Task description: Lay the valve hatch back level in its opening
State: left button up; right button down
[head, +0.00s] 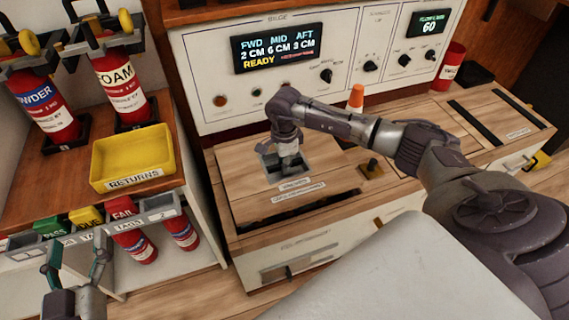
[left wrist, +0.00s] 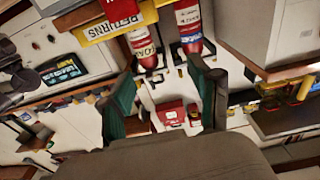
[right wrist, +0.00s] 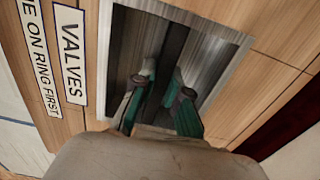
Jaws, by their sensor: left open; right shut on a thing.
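The opening labelled VALVES (right wrist: 205,60) is a rectangular metal-lined recess in the wooden counter. In the head view it lies under my right gripper (head: 290,160), which points down into it. In the right wrist view the fingers of my right gripper (right wrist: 163,80) are close together inside the recess, at a dark narrow bar (right wrist: 177,38). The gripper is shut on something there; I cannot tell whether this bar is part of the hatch. No hatch panel is clearly visible. My left gripper (head: 77,262) is open and empty, low at the left, away from the counter.
A long dark slot (head: 312,204) runs along the counter front. A yellow RETURNS tray (head: 105,178) and fire extinguishers (head: 118,85) are at the left.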

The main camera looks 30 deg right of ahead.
jog(key=shift+w, duration=0.1)
dwell(0.3)
jog(key=shift+f+b, duration=0.4)
jog(key=shift+f, duration=0.05)
jog(key=shift+f+b, duration=0.35)
jog(key=shift+f, duration=0.1)
jog(key=shift+f+b, duration=0.7)
jog(key=shift+f, duration=0.6)
jog(key=c, duration=1.1)
grip_release()
jog(key=shift+s+f+b, duration=0.15)
jog(key=shift+s+b, duration=0.05)
jog(key=shift+b, duration=0.1)
notch_tip(320, 180, up, 12)
jog(key=shift+w+r, duration=0.1)
pick_arm(q)
jog(key=s+r+t+h, duration=0.3)
jog(key=s+r+t, duration=0.2)
jog(key=r+t, duration=0.4)
notch_tip(320, 180, up, 3)
jog(key=shift+s+f, duration=0.1)
jog(key=shift+s, duration=0.3)
